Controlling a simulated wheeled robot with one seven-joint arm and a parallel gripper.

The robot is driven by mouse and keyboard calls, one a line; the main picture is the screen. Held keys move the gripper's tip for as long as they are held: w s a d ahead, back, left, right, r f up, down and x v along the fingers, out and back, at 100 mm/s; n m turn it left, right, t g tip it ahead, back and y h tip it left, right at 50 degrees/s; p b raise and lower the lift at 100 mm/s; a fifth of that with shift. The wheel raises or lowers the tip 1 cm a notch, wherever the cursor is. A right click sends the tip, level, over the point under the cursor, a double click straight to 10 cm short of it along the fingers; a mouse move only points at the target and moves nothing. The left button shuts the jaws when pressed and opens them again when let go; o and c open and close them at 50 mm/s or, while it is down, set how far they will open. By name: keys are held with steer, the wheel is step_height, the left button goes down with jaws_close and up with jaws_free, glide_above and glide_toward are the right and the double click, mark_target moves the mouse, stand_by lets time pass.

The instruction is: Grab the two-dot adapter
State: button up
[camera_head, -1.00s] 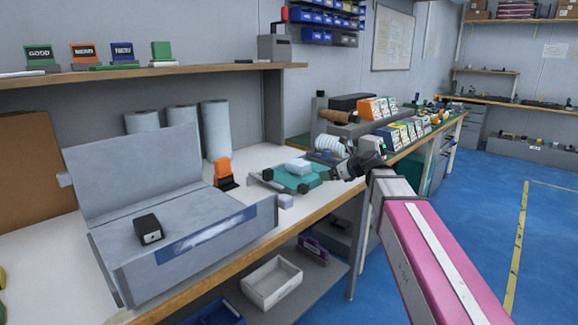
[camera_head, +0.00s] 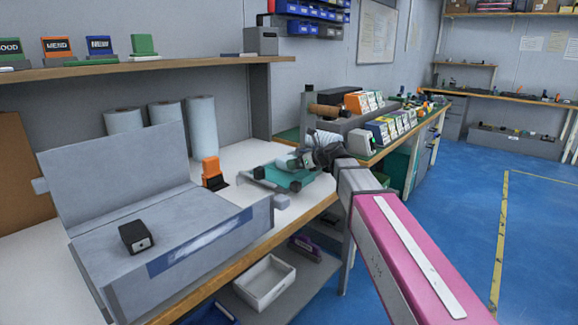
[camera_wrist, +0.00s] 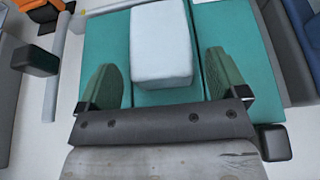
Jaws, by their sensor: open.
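My gripper (camera_head: 302,158) is open above the teal tray (camera_head: 262,176) on the workbench. In the wrist view its two green fingers (camera_wrist: 163,65) stand on either side of a white block (camera_wrist: 160,45), with gaps showing on both sides. The block lies on the teal surface (camera_wrist: 105,45); in the head view my gripper covers most or all of it. No dots can be made out on it. A small black box (camera_head: 137,237) with a light mark on its front sits on the grey open case (camera_head: 190,220). I cannot tell which piece is the two-dot adapter.
An orange and black holder (camera_head: 212,172) stands left of the tray. A small pale block (camera_head: 281,202) lies by the bench edge. White rolls (camera_head: 201,122) stand behind the case. A white bin (camera_head: 264,283) is on the lower shelf. Bare benchtop (camera_head: 240,155) shows behind the tray.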

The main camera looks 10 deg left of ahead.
steer(key=x, duration=0.4)
steer(key=shift+w+a, duration=0.15)
steer(key=shift+a, duration=0.05)
steer(key=c, duration=1.2)
